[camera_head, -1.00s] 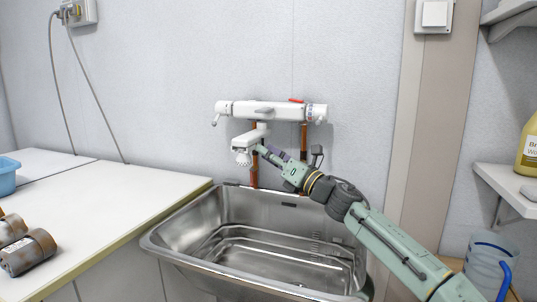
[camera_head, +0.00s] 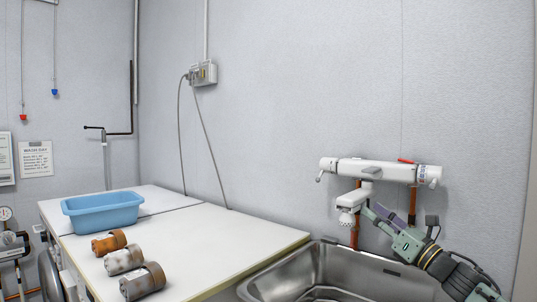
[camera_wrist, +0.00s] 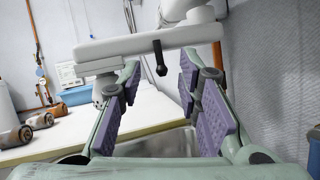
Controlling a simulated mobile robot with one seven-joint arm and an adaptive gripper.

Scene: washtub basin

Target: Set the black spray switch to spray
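The black spray switch (camera_wrist: 160,58) is a small dark lever hanging under the white spout (camera_wrist: 150,42) in the wrist view. I cannot make it out in the head view. The spout belongs to the white wall tap (camera_head: 380,170), with a round spray head (camera_head: 347,218) pointing down. My gripper (camera_wrist: 159,82) is open, its purple pads on either side of the switch in the picture, with a gap on both sides. It is empty. In the head view my gripper (camera_head: 373,214) is just right of the spray head, below the tap body. The exact depth between the fingertips and the switch is unclear.
A steel sink (camera_head: 318,272) lies below the tap. Copper pipes (camera_head: 412,204) run down beside my gripper. The white counter (camera_head: 225,240) at left holds a blue basin (camera_head: 104,213) and rusty cylinders (camera_head: 142,282). The wall is close behind the tap.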

